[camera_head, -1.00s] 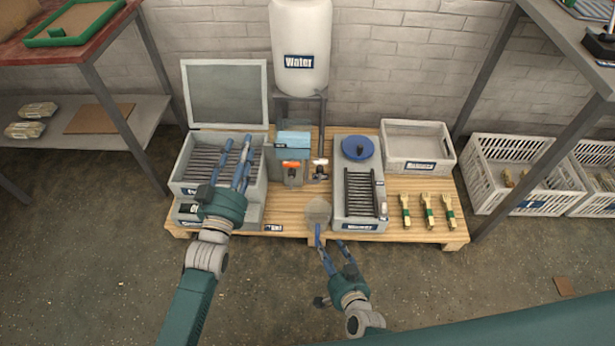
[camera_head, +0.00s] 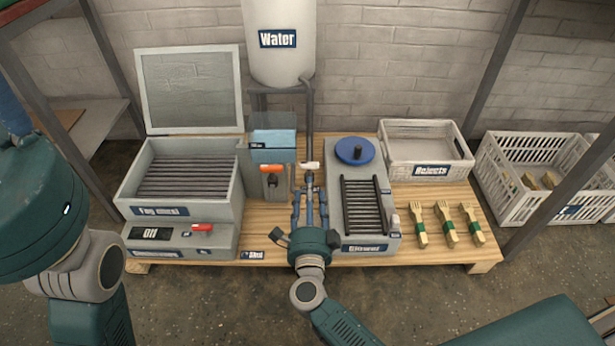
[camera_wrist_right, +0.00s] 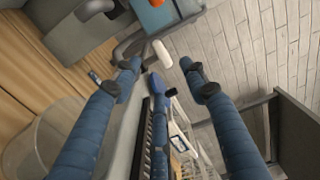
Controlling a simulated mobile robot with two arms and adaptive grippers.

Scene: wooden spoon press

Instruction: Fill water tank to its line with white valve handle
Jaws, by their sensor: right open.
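The white valve handle (camera_head: 309,165) sits on a pipe below the large white barrel labelled "Water" (camera_head: 280,40). A small tank (camera_head: 273,145) with a blue front stands just left of the pipe; I cannot make out its line. My right gripper (camera_head: 310,196) is open, its blue fingers pointing at the valve from the front. In the right wrist view, the white handle (camera_wrist_right: 162,53) shows just beyond and between the two fingertips (camera_wrist_right: 163,72), apparently untouched. My left gripper (camera_head: 14,112) is cut off at the left edge, so its opening is unclear.
An orange handle (camera_head: 271,169) is close left of the white one.

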